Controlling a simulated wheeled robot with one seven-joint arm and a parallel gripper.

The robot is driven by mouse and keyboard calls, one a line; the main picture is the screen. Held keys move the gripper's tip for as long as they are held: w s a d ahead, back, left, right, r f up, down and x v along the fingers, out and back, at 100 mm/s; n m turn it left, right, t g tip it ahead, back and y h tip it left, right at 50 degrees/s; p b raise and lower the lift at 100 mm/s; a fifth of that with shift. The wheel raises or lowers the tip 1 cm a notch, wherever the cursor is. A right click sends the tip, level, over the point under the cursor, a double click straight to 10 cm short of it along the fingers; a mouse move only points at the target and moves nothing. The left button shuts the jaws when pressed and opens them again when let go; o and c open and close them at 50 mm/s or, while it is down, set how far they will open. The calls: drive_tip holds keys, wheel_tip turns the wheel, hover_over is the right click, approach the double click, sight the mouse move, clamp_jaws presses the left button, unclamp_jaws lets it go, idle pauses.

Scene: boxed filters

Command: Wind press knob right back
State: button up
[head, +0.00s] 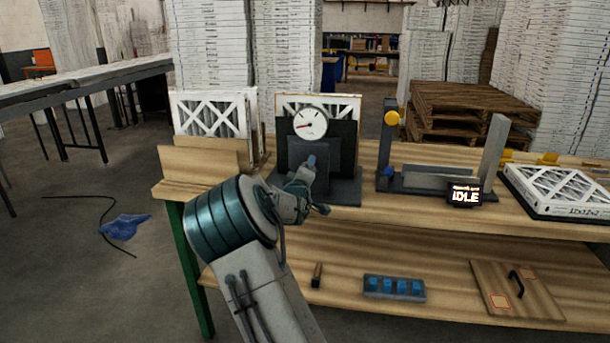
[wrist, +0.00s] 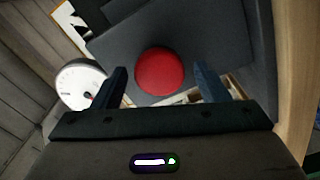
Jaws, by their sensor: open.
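The press (head: 342,160) is a dark grey block on the bench with a round white dial gauge (head: 309,123) on top. The dial also shows in the wrist view (wrist: 80,85). A round red knob (wrist: 159,72) shows in the wrist view against the press's dark grey face. My gripper (head: 316,184) is in front of the press. Its two blue fingers are apart, one to each side of the knob in the wrist view, with space between them and it. Whether the fingertips reach the knob's depth I cannot tell. In the head view the knob is hidden by my gripper.
Boxed filters (head: 210,116) stand left of the press. A grey fixture (head: 437,180) with a yellow knob (head: 391,118) and a display (head: 465,194) reading IDLE is to the right. A filter (head: 565,188) lies at the far right. The lower shelf holds a blue-celled tray (head: 394,288).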

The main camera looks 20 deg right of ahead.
drive_tip(key=v, duration=1.3)
drive_tip(key=shift+s+a, duration=0.25)
drive_tip(key=shift+s, duration=0.05)
